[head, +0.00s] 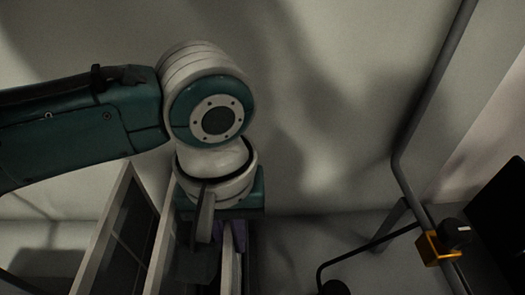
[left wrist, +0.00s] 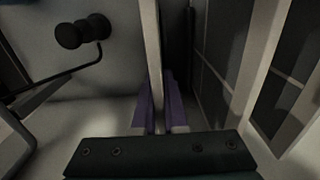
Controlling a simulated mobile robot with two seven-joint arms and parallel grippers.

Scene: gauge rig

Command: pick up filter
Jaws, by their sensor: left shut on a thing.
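My left gripper (head: 234,238) reaches down from the left arm in the head view, its purple fingers partly hidden by the wrist. In the left wrist view the purple fingers (left wrist: 160,108) are shut on the edge of a thin upright panel with a pale frame (left wrist: 152,45), which appears to be the filter. Its pale edge also shows below the wrist in the head view (head: 228,270). Much of its face is hidden or seen edge-on, and I cannot tell whether it is lifted. My right gripper is not in view.
Pale-framed upright dark panels (head: 130,240) stand close to the left of the gripper; they show on the right in the wrist view (left wrist: 215,65). A grey rail (head: 412,190) with a yellow clamp (head: 438,248) stands at the right.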

